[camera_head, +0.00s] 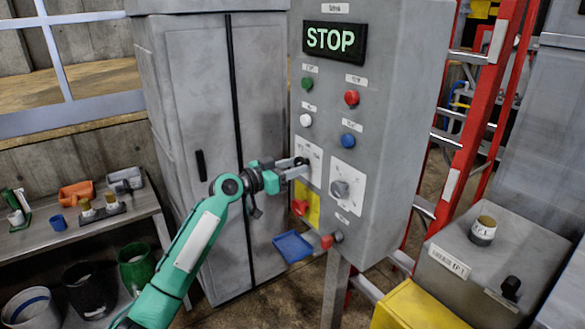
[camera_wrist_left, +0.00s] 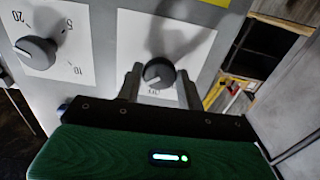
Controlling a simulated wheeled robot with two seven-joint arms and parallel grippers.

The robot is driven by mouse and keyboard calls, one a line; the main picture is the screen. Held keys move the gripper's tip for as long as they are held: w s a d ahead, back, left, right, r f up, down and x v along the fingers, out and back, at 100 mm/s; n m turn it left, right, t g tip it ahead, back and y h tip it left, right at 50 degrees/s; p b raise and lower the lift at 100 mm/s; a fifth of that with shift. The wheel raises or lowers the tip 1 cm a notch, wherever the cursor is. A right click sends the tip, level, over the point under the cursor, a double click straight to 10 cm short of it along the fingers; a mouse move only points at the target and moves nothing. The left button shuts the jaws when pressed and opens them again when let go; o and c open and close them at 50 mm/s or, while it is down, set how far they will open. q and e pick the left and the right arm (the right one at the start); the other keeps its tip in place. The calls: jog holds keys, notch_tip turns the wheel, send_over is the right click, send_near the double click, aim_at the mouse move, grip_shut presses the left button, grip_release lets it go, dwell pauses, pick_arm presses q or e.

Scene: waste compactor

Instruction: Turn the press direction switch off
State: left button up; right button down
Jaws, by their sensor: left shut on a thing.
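The grey control box (camera_head: 378,100) stands in the middle of the head view, with a lit green "STOP" display (camera_head: 334,41) on its upper part. The press direction switch is a dark round knob on a white plate (camera_head: 311,152); in the wrist view its knob (camera_wrist_left: 158,73) shows a pale pointer line and lettering beside it that seems to read "OFF". My left gripper (camera_head: 298,169) is at this plate, with its fingers on either side of the knob, shut on it. The fingers partly hide the knob in the head view. My right gripper is not in view.
A larger dial (camera_head: 340,188), numbered in the wrist view (camera_wrist_left: 37,52), sits close beside the switch. Green (camera_head: 307,84), red (camera_head: 351,97), white (camera_head: 306,120) and blue (camera_head: 348,140) buttons are above. A grey cabinet (camera_head: 195,120) stands left, a red ladder (camera_head: 478,110) right.

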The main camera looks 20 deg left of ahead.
pick_arm(q)
jog(key=n, duration=0.4)
jog(key=shift+b, duration=0.4)
jog(key=shift+n, duration=1.2)
jog(key=shift+n+p, duration=0.55)
jog(key=shift+n, duration=0.95)
jog(key=o, duration=1)
